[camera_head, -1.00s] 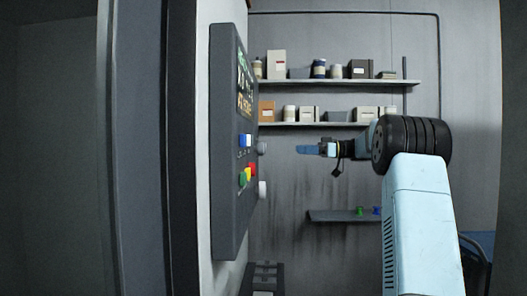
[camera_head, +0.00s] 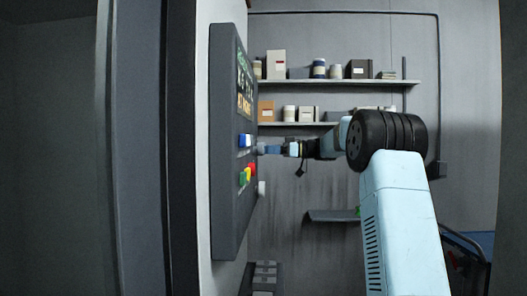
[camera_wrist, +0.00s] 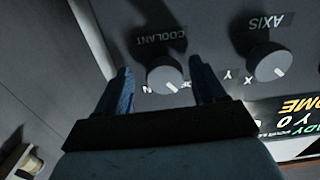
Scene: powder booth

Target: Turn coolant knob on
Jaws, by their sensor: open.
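The coolant knob (camera_wrist: 166,76) is a grey round knob with a light pointer mark, under the label COOLANT on the dark control panel (camera_head: 228,190). In the wrist view my gripper (camera_wrist: 162,82) is open, with one blue finger on each side of this knob. I cannot tell whether the fingers touch it. In the head view my gripper (camera_head: 268,149) reaches the panel face at the upper knob, which it mostly hides.
A second knob, labelled AXIS (camera_wrist: 268,60), sits close to the right finger in the wrist view. Blue, white, red, yellow and green buttons (camera_head: 246,175) stick out of the panel. Shelves (camera_head: 340,83) with boxes and jars hang on the back wall.

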